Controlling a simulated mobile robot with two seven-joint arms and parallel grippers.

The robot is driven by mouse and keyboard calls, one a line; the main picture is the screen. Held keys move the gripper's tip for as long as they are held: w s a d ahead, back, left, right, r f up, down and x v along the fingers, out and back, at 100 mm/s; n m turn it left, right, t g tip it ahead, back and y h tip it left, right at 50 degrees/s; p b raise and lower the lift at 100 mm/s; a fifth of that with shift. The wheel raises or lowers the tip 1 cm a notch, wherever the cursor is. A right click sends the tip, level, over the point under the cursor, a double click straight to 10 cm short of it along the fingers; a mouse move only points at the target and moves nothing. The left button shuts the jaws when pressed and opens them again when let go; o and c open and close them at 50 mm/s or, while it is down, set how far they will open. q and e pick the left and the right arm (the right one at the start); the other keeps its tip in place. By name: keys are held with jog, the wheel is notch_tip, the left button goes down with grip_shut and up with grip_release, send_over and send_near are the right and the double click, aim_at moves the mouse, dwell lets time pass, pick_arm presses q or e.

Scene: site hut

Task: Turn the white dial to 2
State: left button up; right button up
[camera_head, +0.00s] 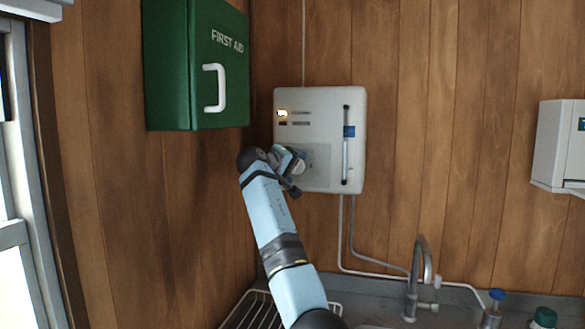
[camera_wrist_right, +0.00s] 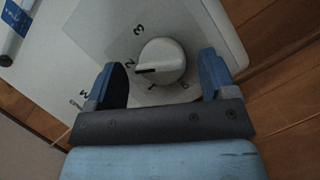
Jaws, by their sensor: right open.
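The white dial (camera_wrist_right: 165,58) sits on a grey plate (camera_wrist_right: 100,28) on the front of a white wall unit (camera_head: 318,98). Numbers 0, 1, 2 and 3 are printed around it. Its black pointer mark faces left in the wrist view, at or just beside the 2, slightly on the side toward 1. In the head view the dial (camera_head: 299,168) is partly hidden by my right gripper (camera_head: 293,170). In the wrist view that gripper (camera_wrist_right: 160,62) is open, its blue fingers on either side of the dial with visible gaps. My left gripper is out of view.
A green first aid cabinet (camera_head: 196,65) hangs left of the unit, above my right arm. A vertical gauge (camera_head: 346,160) is on the unit's right side. Below are pipes, a tap (camera_head: 419,275), a dish rack (camera_head: 250,308) and bottles (camera_head: 494,308).

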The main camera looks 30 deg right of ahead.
jog(key=b+v, duration=0.1)
jog(key=v, duration=1.2)
jog(key=shift+a, duration=0.3)
jog(key=shift+s, duration=0.1)
